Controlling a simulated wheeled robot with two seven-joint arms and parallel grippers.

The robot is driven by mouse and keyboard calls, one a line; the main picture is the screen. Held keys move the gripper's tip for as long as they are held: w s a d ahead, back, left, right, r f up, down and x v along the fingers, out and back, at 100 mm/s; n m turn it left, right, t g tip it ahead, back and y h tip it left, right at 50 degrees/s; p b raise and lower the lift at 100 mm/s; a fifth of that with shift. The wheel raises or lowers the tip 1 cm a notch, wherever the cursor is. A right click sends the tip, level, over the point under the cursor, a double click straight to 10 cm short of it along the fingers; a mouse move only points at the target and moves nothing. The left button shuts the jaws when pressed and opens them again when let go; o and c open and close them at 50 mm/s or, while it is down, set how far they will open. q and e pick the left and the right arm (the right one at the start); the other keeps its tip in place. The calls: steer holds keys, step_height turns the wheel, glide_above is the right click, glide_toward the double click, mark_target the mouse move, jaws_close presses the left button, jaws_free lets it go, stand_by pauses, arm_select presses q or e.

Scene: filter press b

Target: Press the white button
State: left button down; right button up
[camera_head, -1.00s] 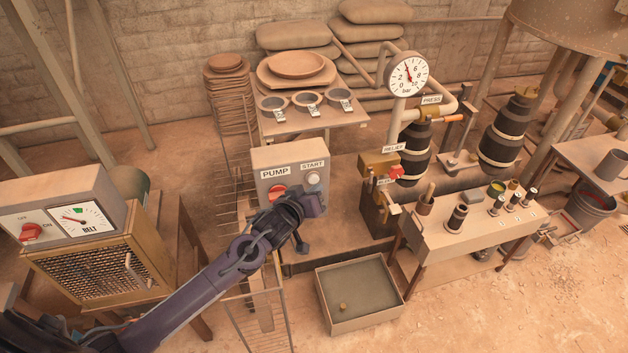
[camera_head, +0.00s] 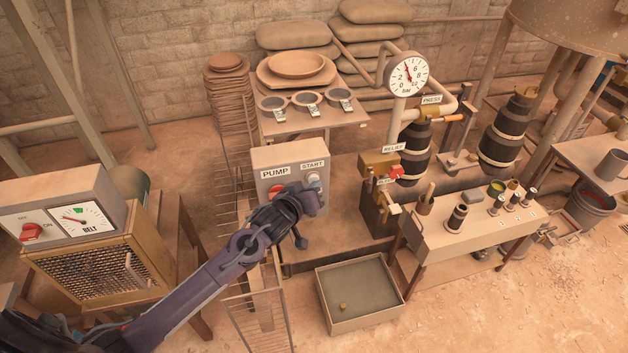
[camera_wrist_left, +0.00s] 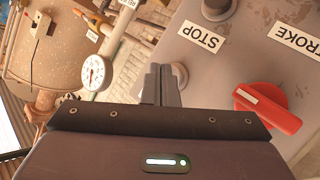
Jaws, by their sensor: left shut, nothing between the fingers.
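The white button (camera_head: 314,176) is on the front of a grey pump box (camera_head: 262,158), under a label that looks like START in the head view. My left gripper (camera_head: 313,196) is just below it there, close in front of the box. In the left wrist view its fingers (camera_wrist_left: 161,84) are together and empty. A round pale button (camera_wrist_left: 180,75) shows right beside the fingertips; I cannot tell whether they touch it. A red knob (camera_head: 277,192) is left of the button in the head view, partly behind my gripper. My right gripper is not in view.
A red switch lever (camera_wrist_left: 267,107) is near the fingers in the left wrist view. A relief valve with a red handle (camera_head: 396,172) stands right of the box. A shallow tray (camera_head: 334,322) lies on the floor in front. A belt control box (camera_head: 50,195) is at left.

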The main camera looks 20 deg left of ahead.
arm_select(q)
steer(key=shift+w+a, duration=0.2)
steer(key=shift+w, duration=0.05)
stand_by(0.6)
steer(key=shift+s+d+p, duration=0.5)
steer(key=shift+s, duration=0.3)
steer(key=s+d+p, duration=0.1)
steer(key=s, duration=0.1)
steer(key=s+d+p, duration=0.1)
steer(key=s+d, duration=0.1)
steer(key=shift+a, duration=0.1)
stand_by(0.8)
